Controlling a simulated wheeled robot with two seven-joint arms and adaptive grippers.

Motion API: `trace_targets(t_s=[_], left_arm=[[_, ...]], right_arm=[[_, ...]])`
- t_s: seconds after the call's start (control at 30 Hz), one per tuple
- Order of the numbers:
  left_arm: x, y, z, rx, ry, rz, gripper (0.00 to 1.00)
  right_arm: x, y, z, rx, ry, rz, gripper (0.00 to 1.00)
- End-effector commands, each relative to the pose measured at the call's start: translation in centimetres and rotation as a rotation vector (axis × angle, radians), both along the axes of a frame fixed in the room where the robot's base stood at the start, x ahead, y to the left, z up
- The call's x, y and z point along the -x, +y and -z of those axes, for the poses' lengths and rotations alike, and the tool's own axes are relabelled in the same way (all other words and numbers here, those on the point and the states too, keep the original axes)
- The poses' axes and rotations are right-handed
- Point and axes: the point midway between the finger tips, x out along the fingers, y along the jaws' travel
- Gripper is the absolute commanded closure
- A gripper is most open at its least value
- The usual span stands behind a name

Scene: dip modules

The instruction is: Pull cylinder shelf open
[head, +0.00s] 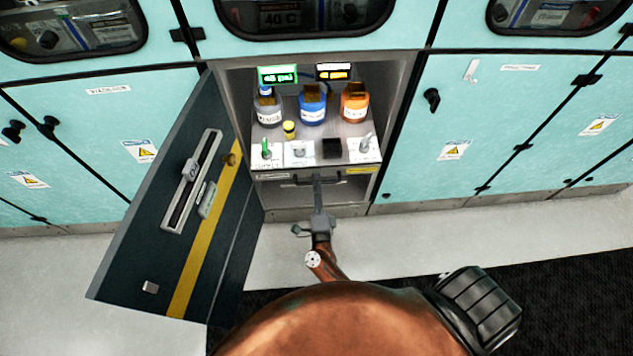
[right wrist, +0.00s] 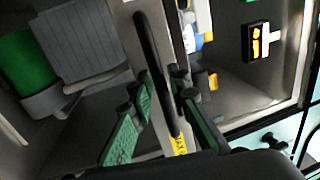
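The shelf (head: 270,188) is in the open cabinet, with a dark bar handle (head: 290,182) along its front. In the right wrist view the handle (right wrist: 150,50) runs as a long black bar between the fingers of my right gripper (right wrist: 163,88). These green-padded fingers stand apart on either side of the bar, with a gap showing. In the head view my right gripper (head: 318,184) reaches up to the middle of the handle, and its fingertips are too small to judge there. A green cylinder (right wrist: 28,55) shows at the left of the right wrist view. My left gripper is not in view.
On the shelf top stand a grey bottle (head: 268,112), a blue bottle (head: 312,108) and an orange bottle (head: 354,107). A dark cabinet door (head: 150,235) hangs open to the left. Closed turquoise panels flank the cabinet. Pale floor (head: 480,235) is clear in front at right.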

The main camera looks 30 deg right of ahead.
Motion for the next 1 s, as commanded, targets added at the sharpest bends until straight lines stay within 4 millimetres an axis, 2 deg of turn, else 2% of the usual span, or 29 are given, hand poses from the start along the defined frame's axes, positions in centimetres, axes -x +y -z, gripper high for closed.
trace_targets(t_s=[0.17,0.6,1.0], left_arm=[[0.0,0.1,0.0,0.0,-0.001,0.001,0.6],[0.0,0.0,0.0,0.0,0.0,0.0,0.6],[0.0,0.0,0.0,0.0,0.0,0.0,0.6]], right_arm=[[0.4,0.2,0.1,0.0,0.001,0.0,0.83],[5.9,3.0,1.3,0.001,0.002,0.0,0.83],[6.6,3.4,1.4,0.0,0.0,0.0,0.81]])
